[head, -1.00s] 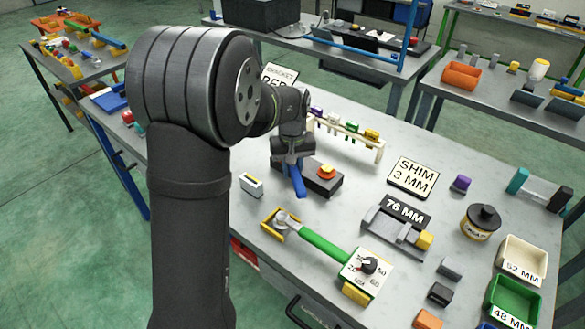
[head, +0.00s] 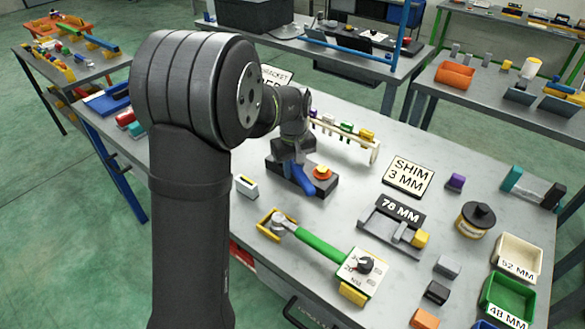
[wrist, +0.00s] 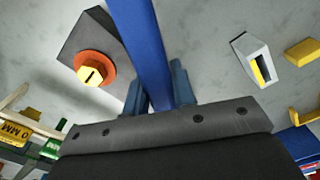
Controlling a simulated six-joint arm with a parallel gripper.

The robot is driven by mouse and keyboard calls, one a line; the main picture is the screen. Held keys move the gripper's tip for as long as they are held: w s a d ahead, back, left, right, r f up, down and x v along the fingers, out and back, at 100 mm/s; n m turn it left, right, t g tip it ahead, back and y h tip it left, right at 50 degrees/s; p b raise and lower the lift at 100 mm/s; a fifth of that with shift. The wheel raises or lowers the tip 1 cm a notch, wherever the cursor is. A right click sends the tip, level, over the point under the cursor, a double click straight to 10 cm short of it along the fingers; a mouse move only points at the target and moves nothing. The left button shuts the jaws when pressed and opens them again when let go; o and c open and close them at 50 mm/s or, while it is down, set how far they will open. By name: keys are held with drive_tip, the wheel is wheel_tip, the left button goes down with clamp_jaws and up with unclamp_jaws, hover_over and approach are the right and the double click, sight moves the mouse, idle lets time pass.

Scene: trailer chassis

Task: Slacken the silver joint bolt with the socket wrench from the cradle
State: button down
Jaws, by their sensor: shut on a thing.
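My gripper (head: 294,158) is shut on a blue bar (head: 302,180), beside the dark block (head: 322,186). The wrist view shows the blue bar (wrist: 143,45) between the fingers (wrist: 158,85), passing beside the block (wrist: 92,38). I cannot tell if bar and block touch, or whether the bar is the socket wrench. An orange-and-yellow knob (wrist: 94,70) sits on the block. A green-handled tool (head: 320,246) with a silver head lies with that head at a yellow cradle (head: 263,223) and its other end at a dial box (head: 362,266). I cannot make out the silver bolt.
A small white box (head: 246,187) stands left of the block. A rack with coloured pieces (head: 372,153) is behind it. Bare tabletop lies between block and green handle.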

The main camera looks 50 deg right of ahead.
drive_tip(key=shift+s+d+n, duration=0.25)
drive_tip(key=shift+d+n, duration=0.3)
drive_tip(key=shift+n, duration=0.25)
drive_tip(key=shift+s+d+n, duration=0.2)
drive_tip(key=shift+d+n, duration=0.45)
drive_tip(key=shift+n, duration=0.25)
drive_tip(key=shift+d, duration=0.1)
drive_tip(key=shift+d+n, duration=0.6)
drive_tip(key=shift+n, duration=0.3)
drive_tip(key=shift+d+n, duration=0.75)
drive_tip(key=shift+n, duration=0.15)
